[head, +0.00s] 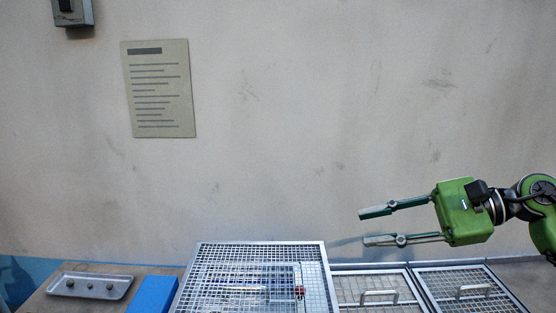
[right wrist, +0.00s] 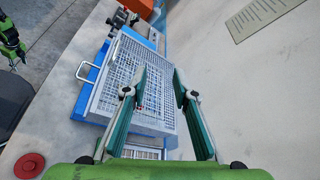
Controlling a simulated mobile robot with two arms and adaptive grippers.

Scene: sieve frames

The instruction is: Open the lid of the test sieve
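The test sieve is a grey-framed wire mesh unit (head: 215,262) at the bottom centre of the head view, cut off by the lower edge. Its mesh top appears to lie down over the body. In the right wrist view the mesh (right wrist: 113,75) sits over a blue base (right wrist: 82,103), with a handle (right wrist: 82,71) on its left side. My right gripper (head: 364,227) is open and empty, above and to the right of the sieve. Its fingers (right wrist: 158,82) partly cover the mesh in the wrist view. A green part at that view's left edge (right wrist: 9,38) looks like my left gripper.
Two flat mesh frames with handles (head: 380,297) (head: 474,290) lie right of the sieve. A red disc (right wrist: 30,165) lies near the front. The wall closes off the back.

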